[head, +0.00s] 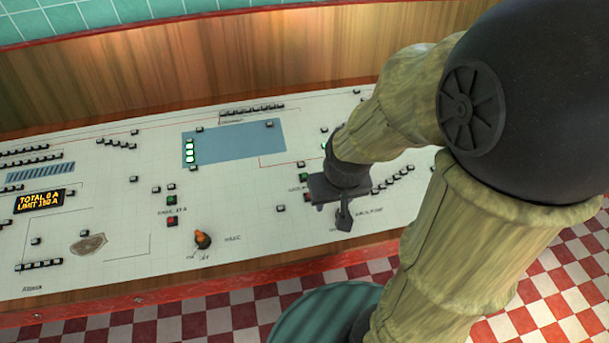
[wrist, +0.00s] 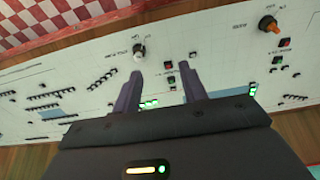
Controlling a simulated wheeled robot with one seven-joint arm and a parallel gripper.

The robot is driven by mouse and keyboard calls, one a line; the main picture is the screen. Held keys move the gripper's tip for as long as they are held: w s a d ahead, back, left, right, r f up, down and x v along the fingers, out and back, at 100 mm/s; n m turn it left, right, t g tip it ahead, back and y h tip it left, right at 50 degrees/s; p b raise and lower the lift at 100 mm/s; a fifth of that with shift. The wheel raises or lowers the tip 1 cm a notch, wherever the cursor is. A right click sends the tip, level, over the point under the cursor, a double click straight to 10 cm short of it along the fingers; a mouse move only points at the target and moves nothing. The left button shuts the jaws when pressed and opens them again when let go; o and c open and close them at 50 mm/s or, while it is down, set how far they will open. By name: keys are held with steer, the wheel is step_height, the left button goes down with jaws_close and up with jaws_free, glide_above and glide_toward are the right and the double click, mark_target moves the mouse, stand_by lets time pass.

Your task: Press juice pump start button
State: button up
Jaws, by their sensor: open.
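A sloping white control panel (head: 110,235) carries small green and red push buttons. One pair, a green button (head: 171,200) above a red button (head: 172,221), sits left of centre in the head view. Another green button (head: 304,178) shows just left of my gripper (head: 343,212), which partly covers that area. In the wrist view, a button pair (wrist: 168,65) lies between and beyond the two fingertips of my gripper (wrist: 160,70). My gripper is open and empty, above the panel. The labels are too small to tell surely which button starts the juice pump.
An orange knob (head: 203,240) stands up from the panel's front. A dark knob (wrist: 138,52) stands near one fingertip. A lit display (head: 40,200) is at left. Wooden edges border the panel; a checkered floor (head: 190,326) lies in front.

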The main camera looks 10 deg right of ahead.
jaws_close()
steer(key=shift+w, duration=0.15)
stand_by(0.4)
steer(key=shift+s, duration=0.25)
stand_by(0.6)
